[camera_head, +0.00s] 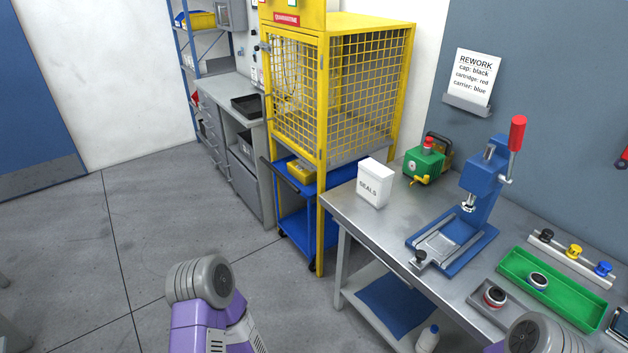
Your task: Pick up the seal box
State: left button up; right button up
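The seal box (374,184) is a white box with a lid, marked SEALS on its front. It stands upright near the left end of the steel workbench (341,203), with nothing touching it that I can see. Parts of my two arms, purple with grey joints, show at the bottom edge, one left of centre and one at the lower right. Neither gripper is in view, and both visible arm parts are apart from the box.
A blue press (478,187) with a red-handled lever stands right of the box. A green device (424,163) sits behind. A green tray (552,288) holds a small round part. A yellow mesh cage (366,95) and blue cart (296,213) stand left of the bench. Open floor lies left.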

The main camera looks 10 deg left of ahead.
aim_at(374, 182)
jog(key=k, duration=0.6)
jog(key=u, duration=0.65)
jog(key=i, duration=1.35)
jog(key=u, duration=0.05)
